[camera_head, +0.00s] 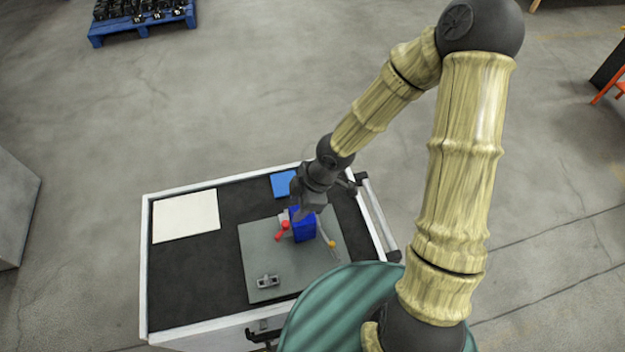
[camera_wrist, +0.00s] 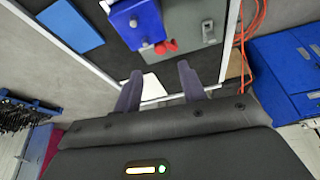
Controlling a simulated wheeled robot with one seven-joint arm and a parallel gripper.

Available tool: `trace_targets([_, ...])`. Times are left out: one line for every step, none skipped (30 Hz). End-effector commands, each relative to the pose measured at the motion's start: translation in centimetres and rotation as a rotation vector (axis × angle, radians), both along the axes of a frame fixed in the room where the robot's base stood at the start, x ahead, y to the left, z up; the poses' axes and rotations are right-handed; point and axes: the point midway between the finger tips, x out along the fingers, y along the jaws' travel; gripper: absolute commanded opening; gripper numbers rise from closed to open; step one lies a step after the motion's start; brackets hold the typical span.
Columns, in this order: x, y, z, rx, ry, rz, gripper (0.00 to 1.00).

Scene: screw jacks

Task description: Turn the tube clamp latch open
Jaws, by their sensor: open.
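A blue block-shaped device (camera_head: 303,228) stands on a grey plate (camera_head: 262,250) on the cart. A red-ended handle (camera_head: 281,229) sticks out at its left, and a thin lever with an orange tip (camera_head: 332,244) at its right. In the wrist view the blue device (camera_wrist: 137,22) is at the top, with the red part (camera_wrist: 166,46) below it. A small metal fitting (camera_head: 267,282) lies near the plate's front edge. I cannot tell which part is the latch. My gripper (camera_wrist: 158,75) is open and empty. In the head view its fingertips are hard to make out over the device.
The cart top (camera_head: 190,275) is black with a raised white rim. A white sheet (camera_head: 186,216) lies at its left and a blue pad (camera_head: 284,184) at its back. A blue pallet (camera_head: 140,22) with black parts stands far off on the floor. The cart's left front is clear.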

Motion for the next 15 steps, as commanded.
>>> trace_targets([0.1,-0.3,0.9,0.000,0.000,-0.004,0.41])
trace_targets([0.1,-0.5,1.2,0.001,-0.001,-0.004,0.41])
trace_targets([0.1,-0.7,1.7,0.001,0.000,-0.004,0.41])
trace_targets([0.1,-0.8,2.1,0.001,-0.001,-0.004,0.41])
trace_targets([0.1,-1.0,2.4,0.001,-0.001,-0.004,0.41])
trace_targets([0.1,-1.2,2.9,0.001,0.000,-0.003,0.41])
trace_targets([0.2,-1.3,3.3,0.001,0.000,-0.003,0.41])
trace_targets([0.2,-1.4,3.7,0.001,0.000,-0.004,0.41])
trace_targets([0.2,-1.7,4.1,0.001,0.001,-0.004,0.41])
trace_targets([0.2,-1.8,4.5,0.001,-0.001,-0.004,0.41])
trace_targets([0.3,-2.0,4.9,0.001,-0.001,-0.004,0.41])
trace_targets([0.3,-2.2,5.4,0.001,0.001,-0.004,0.41])
trace_targets([0.3,-2.3,5.8,0.001,0.000,-0.004,0.41])
trace_targets([0.3,-2.5,6.1,0.001,-0.001,-0.004,0.41])
trace_targets([0.3,-2.7,6.6,0.000,-0.001,-0.003,0.41])
